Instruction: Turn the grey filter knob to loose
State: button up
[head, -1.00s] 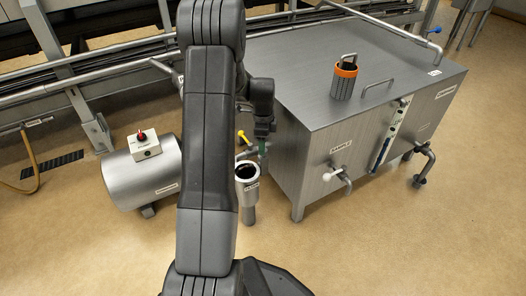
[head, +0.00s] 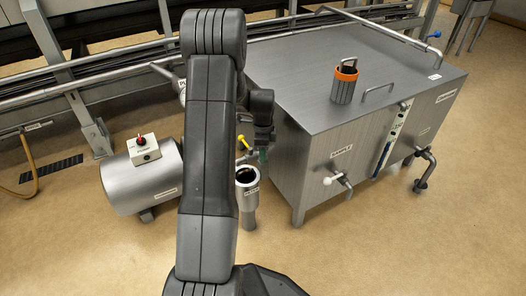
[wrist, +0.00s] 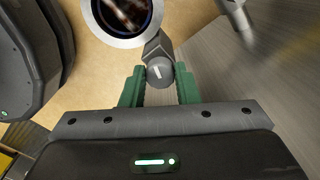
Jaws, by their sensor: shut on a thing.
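The grey filter knob (wrist: 160,73) is round with a short white mark on its face, and sits at the end of a dark stem below a round-mouthed grey housing (wrist: 150,40). My gripper (wrist: 160,82) has its green fingers on either side of the knob, shut on it. In the head view my gripper (head: 263,153) shows only in part beside the grey upright housing (head: 247,183); the knob is hidden there. The text on the housing's label is too small to read.
A large steel cabinet (head: 350,90) stands close on the right, with a white-handled sample tap (head: 337,179) and an orange-rimmed cup (head: 344,82) on top. A yellow-handled valve (head: 243,142) is just behind the housing. A steel drum (head: 150,180) with a red-knobbed box is at left.

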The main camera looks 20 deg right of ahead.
jog(key=shift+r+n, duration=0.1)
jog(key=shift+n, duration=0.2)
jog(key=n+p, duration=0.3)
jog(key=shift+n, duration=0.3)
jog(key=n+p, duration=0.1)
jog(key=n, duration=0.3)
jog(key=shift+s+n+p, duration=0.1)
jog(key=shift+n+p, duration=0.25)
jog(key=shift+n, duration=0.05)
jog(key=o, duration=1)
notch_tip(320, 180, up, 14)
jog(key=p, duration=0.4)
